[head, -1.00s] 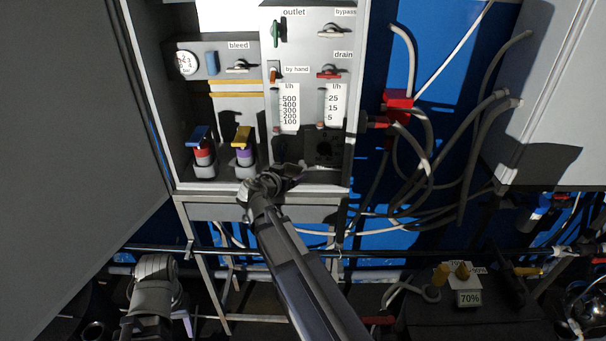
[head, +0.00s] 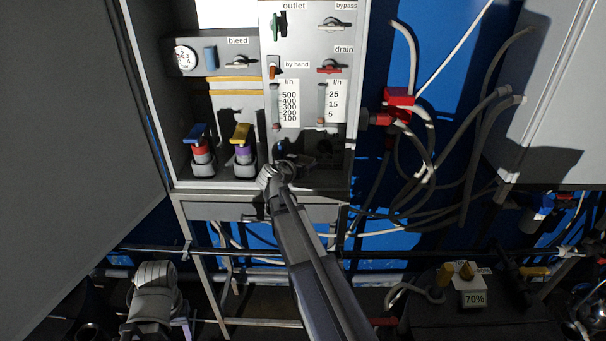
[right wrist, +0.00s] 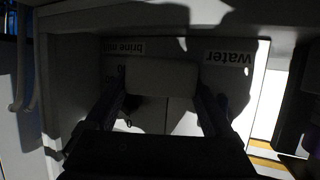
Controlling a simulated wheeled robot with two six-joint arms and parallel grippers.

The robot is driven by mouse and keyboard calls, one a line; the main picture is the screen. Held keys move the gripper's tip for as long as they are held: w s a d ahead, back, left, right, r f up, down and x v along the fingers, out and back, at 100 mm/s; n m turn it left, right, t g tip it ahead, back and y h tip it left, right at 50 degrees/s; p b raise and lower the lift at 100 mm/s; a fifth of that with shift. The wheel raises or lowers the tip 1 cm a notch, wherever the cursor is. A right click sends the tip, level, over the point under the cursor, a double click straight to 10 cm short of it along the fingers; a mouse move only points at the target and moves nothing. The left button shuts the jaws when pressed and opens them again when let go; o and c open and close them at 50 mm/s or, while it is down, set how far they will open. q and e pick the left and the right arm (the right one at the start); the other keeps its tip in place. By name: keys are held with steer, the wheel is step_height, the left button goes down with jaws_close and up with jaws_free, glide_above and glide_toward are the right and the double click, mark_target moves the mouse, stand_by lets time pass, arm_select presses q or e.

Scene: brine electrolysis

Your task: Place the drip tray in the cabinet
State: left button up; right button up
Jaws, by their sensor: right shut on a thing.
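The grey cabinet (head: 225,188) stands open at the centre of the head view, with gauges and labelled valves on its panel. My right gripper (head: 289,166) is at its lower front, by the dark recess below the flow scales. In the right wrist view my right gripper (right wrist: 161,95) is shut on a plain pale block-like piece, apparently the drip tray (right wrist: 161,76). Most of the tray is hidden or in shadow, and I cannot make it out in the head view. My left arm shows at the lower left; its gripper is out of view.
Red-topped and purple bottles (head: 243,153) with blue and yellow caps stand left of my gripper. Hoses (head: 430,150) hang to the right. In the right wrist view upside-down "brine mix" and "water" labels (right wrist: 228,57) show behind the held piece. A 70% box (head: 473,299) sits lower right.

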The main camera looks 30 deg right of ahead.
step_height(320, 180, down, 4)
steer(key=b, duration=0.3)
steer(key=shift+r, duration=0.25)
steer(key=shift+w+d+f, duration=0.15)
steer(key=shift+f, duration=0.05)
steer(key=shift+r, duration=0.15)
steer(key=o, duration=1.2)
